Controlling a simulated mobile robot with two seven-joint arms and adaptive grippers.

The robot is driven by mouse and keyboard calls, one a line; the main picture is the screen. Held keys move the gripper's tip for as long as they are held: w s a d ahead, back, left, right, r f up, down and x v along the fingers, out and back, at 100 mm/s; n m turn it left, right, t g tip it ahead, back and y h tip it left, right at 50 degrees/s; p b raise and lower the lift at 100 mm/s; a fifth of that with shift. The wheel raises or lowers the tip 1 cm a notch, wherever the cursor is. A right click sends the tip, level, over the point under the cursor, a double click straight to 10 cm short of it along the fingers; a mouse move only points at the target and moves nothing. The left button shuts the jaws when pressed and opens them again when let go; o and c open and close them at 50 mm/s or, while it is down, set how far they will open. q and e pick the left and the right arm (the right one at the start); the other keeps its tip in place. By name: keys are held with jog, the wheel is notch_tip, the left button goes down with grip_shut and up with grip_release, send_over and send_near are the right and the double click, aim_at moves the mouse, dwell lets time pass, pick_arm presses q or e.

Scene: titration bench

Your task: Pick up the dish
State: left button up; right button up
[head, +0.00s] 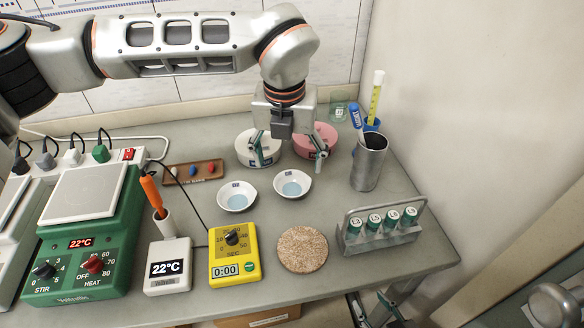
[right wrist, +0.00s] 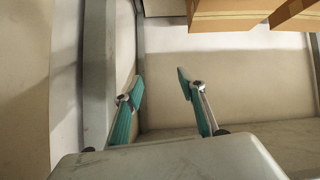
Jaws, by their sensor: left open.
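Two small white dishes stand on the bench in the head view, each with pale blue liquid and a dark label on the rim. The left dish (head: 237,210) is nearer the yellow timer; the right dish (head: 292,198) is beside it. My left gripper (head: 290,160) is open and empty, pointing down just beyond the right dish in the picture, its fingers apart in front of a white and a pink round container. It touches neither dish, as far as I can see. My right gripper (right wrist: 160,85) is open and empty, low past the bench's front edge.
The white container (head: 243,155) and pink container (head: 325,137) stand behind the dishes. A metal cup (head: 368,168), vial rack (head: 375,244), cork mat (head: 302,250), yellow timer (head: 236,262) and green stirrer (head: 90,255) surround them. Cardboard boxes (right wrist: 235,15) show in the right wrist view.

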aim_at(293, 190)
pick_arm(q)
jog(key=shift+w+f, duration=0.1)
jog(key=shift+f, duration=0.3)
jog(key=shift+d+f, duration=0.1)
jog(key=shift+f, duration=1.1)
jog(key=shift+w+d+f, duration=0.15)
jog(key=shift+f, duration=1)
jog(key=shift+w+d+f, duration=0.1)
jog(key=shift+f, duration=1)
jog(key=c, duration=1.2)
pick_arm(e)
jog(key=shift+s+f, duration=0.3)
jog(key=shift+s, duration=0.3)
